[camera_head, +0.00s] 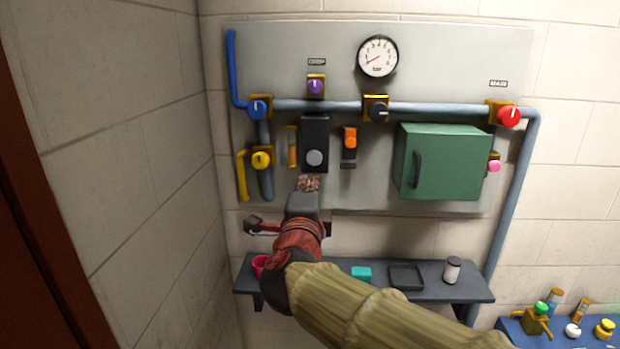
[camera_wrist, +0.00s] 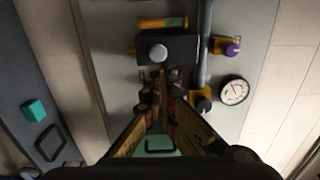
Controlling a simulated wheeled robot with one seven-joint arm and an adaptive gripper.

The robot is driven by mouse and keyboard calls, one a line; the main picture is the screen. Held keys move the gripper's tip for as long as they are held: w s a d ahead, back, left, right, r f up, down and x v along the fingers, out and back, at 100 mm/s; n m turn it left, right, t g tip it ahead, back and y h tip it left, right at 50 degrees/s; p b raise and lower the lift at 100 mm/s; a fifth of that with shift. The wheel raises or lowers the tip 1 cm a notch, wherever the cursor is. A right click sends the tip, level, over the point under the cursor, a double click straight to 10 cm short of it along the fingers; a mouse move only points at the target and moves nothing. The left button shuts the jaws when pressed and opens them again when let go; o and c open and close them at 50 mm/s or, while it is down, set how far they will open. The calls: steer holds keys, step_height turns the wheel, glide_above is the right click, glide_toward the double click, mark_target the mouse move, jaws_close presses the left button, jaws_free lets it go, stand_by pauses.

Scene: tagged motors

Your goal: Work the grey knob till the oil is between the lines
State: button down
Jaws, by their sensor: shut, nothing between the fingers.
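The grey knob (camera_head: 315,158) is a round button-like cap on the lower part of a black box (camera_head: 315,128) on the wall panel. It also shows in the wrist view (camera_wrist: 158,53). Just left of the box is a slim upright amber sight tube (camera_head: 292,147). In the wrist view the tube (camera_wrist: 153,23) has a green band near one end; the oil level and lines are too small to read. My gripper (camera_head: 307,180) is shut and empty, just below the knob. In the wrist view its fingertips (camera_wrist: 164,74) are close to the knob; contact is unclear.
Nearby are a yellow knob (camera_head: 261,159), an orange switch (camera_head: 350,139), a purple knob (camera_head: 315,86), a blue knob (camera_head: 258,108) and a black valve (camera_head: 378,113). A green cabinet (camera_head: 445,162) juts out at right. A shelf (camera_head: 440,289) runs below the panel.

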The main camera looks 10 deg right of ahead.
mark_target(314, 158)
steer(key=p+x, duration=0.1)
steer(key=x, duration=1.1)
steer(key=shift+w+f, duration=0.15)
steer(key=shift+w+d, duration=0.1)
steer(key=shift+w, duration=0.05)
